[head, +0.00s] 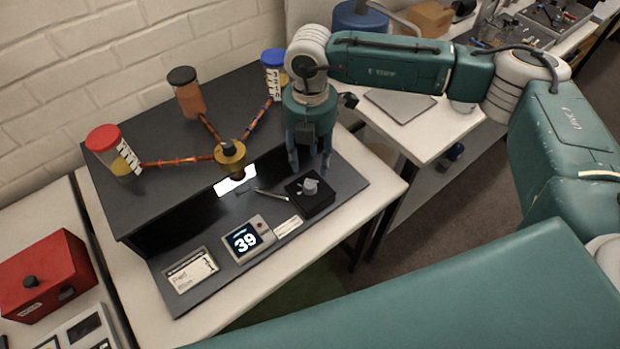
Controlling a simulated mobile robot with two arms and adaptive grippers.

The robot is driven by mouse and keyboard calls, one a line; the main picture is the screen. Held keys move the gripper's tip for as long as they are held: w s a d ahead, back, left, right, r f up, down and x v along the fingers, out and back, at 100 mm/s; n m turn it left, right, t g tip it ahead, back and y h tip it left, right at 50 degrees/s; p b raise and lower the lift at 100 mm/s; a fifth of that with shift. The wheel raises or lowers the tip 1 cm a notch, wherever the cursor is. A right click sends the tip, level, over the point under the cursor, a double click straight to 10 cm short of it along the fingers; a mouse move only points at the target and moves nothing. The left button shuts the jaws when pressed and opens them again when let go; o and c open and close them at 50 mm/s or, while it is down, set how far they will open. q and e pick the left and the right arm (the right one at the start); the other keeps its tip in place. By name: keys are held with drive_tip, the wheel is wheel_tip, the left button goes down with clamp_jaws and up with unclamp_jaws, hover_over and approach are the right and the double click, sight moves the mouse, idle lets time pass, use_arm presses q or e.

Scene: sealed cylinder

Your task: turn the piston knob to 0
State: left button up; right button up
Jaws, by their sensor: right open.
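A grey knob (309,187) sits on a small black block at the right end of the dark apparatus base. I take it to be the piston knob. My right gripper (308,170) is open and points down just above and behind the knob, with its fingers apart and nothing between them. Whether a fingertip touches the knob I cannot tell. A small display (246,241) left of the knob reads 39. A brass cylinder (230,155) stands at the middle of the apparatus, over a lit white window (236,180). My left gripper is not in view.
A printed card (190,270) lies at the front left. A red box (45,275) stands far left. A white bench (440,137) with a laptop-like slab is at right.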

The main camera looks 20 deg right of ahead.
sight(310, 183)
wheel_tip(310, 183, down, 9)
drive_tip(key=shift+f+p, duration=0.15)
drive_tip(key=shift+p, duration=1.1)
drive_tip(key=shift+c, duration=0.6)
clamp_jaws()
